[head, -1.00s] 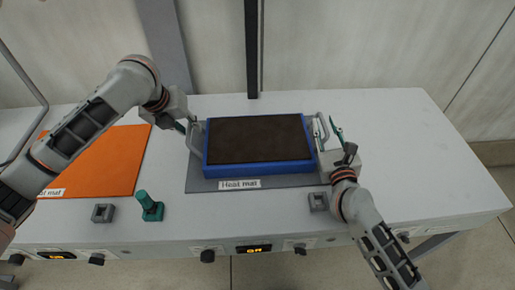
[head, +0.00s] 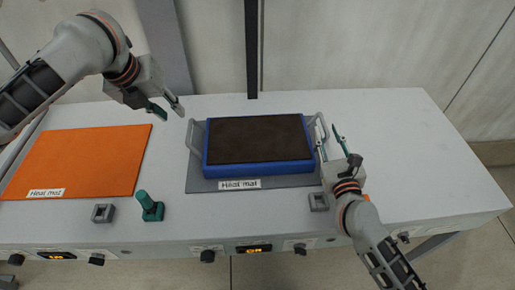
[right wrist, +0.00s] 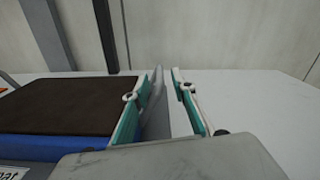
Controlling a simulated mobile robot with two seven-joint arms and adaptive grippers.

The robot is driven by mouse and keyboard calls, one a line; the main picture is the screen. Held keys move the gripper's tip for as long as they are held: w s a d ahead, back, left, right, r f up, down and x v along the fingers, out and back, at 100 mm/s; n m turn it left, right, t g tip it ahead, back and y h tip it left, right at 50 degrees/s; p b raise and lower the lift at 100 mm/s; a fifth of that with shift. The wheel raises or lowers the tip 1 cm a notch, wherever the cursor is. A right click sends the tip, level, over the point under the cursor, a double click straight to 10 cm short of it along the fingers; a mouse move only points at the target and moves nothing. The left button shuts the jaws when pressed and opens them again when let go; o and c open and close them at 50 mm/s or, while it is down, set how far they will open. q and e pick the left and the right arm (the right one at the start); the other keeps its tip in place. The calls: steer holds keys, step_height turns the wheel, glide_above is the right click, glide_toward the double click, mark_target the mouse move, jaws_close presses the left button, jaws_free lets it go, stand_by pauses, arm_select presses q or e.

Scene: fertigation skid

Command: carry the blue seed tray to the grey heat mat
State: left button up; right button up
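The blue seed tray (head: 258,169), filled with dark soil, sits flat on the grey heat mat (head: 205,187), whose front and left margins show. The tray has a pale handle at each end. My left gripper (head: 172,112) is open and empty, above and left of the left handle (head: 194,137), clear of it. My right gripper (head: 330,140) is open at the right handle (head: 322,128). In the right wrist view its spread fingers (right wrist: 160,92) have the handle (right wrist: 157,108) between them, nearer the left finger; I cannot tell whether they touch.
An orange heat mat (head: 80,162) lies empty at the left. A green-topped peg (head: 150,206) and two small grey square blocks (head: 103,213) (head: 318,202) stand near the front edge. The table's right part is clear. A dark post (head: 251,50) rises behind.

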steer(key=s, duration=0.8)
steer(key=shift+s+d, duration=0.25)
steer(key=shift+s, duration=0.15)
